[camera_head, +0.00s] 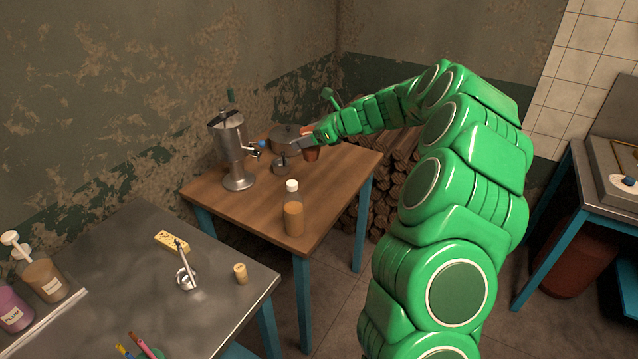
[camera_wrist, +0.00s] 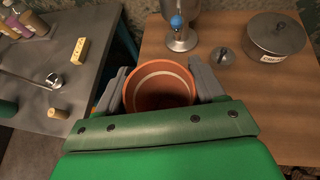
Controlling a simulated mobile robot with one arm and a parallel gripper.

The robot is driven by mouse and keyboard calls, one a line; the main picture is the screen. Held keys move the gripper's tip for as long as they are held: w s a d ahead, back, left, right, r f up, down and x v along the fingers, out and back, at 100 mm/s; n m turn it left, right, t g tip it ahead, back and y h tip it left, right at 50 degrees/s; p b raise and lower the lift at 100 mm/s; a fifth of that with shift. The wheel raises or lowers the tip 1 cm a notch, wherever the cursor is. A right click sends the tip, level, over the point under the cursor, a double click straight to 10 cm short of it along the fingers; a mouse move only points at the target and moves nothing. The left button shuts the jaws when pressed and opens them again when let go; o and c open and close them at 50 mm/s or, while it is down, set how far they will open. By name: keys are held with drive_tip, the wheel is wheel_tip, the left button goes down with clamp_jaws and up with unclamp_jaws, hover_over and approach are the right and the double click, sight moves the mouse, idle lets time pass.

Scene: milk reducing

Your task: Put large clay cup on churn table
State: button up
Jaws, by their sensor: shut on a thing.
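My gripper (camera_head: 307,139) is shut on the large clay cup (camera_head: 311,154), an orange-brown cup with a pale band inside its rim. In the wrist view the cup (camera_wrist: 160,96) sits upright between the two grey fingers of my gripper (camera_wrist: 160,84), its opening facing the camera and its inside dark. The wooden table with blue legs (camera_head: 262,205) bears a metal machine with a spout (camera_head: 232,150), which looks like the churn. In the head view the cup overlaps the table's back right part. I cannot tell whether it touches the top.
A lidded metal pot (camera_head: 285,140) and a small metal weight-like piece (camera_wrist: 223,57) stand near the cup. A bottle (camera_head: 293,215) stands at the table's front. A grey table (camera_head: 120,260) holds a ladle, a cork and a yellow block. Firewood (camera_head: 400,165) lies behind.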

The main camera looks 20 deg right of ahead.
wheel_tip(320, 180, down, 21)
drive_tip(key=shift+r, duration=0.1)
idle(0.7)
drive_tip(key=shift+f, duration=0.2)
drive_tip(key=o, duration=1.1)
drive_tip(key=shift+c, duration=0.2)
